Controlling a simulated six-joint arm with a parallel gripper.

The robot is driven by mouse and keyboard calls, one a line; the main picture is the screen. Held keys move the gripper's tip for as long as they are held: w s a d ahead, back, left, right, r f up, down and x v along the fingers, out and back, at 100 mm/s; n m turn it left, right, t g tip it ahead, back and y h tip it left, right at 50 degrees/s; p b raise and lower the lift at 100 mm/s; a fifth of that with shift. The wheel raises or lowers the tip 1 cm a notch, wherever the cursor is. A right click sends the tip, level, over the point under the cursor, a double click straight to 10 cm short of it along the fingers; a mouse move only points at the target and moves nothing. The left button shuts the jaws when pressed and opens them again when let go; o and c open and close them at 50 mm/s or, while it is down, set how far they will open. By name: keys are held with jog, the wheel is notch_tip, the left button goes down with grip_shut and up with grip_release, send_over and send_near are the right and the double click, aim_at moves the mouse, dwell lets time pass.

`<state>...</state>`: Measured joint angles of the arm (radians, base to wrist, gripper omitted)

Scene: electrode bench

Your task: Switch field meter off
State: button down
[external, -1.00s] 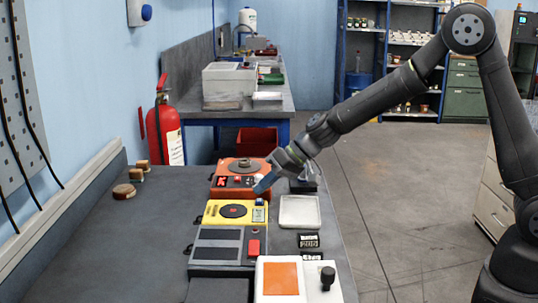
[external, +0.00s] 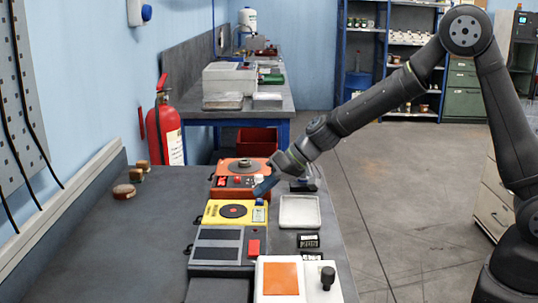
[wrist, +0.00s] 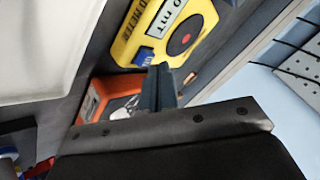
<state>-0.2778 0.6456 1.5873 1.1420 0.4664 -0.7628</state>
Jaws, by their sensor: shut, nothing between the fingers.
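The field meter is the yellow box (external: 212,213) on the bench, with a dark round disc (external: 234,211) on top. A small blue part (external: 259,202) sits at its back right corner in the external view. In the wrist view the yellow meter (wrist: 125,46) shows at the top, with part of its lettering and a blue part (wrist: 143,57) near its edge. My gripper (external: 262,190) is shut and empty, tilted down just behind that blue part. Its fingertips (wrist: 160,70) appear close to the meter's edge in the wrist view; contact cannot be told.
An orange box (external: 232,193) stands just behind the meter, close to my gripper. A white tray (external: 299,224) lies to the right. A grey box (external: 203,234) with a red part and a white box (external: 262,262) stand in front.

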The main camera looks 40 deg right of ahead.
jog(key=shift+f, duration=0.45)
dwell(0.4)
jog(key=shift+r, duration=0.9)
jog(key=shift+r, duration=2.5)
jog(key=shift+f, duration=0.1)
jog(key=shift+r, duration=2)
jog(key=shift+f, duration=0.1)
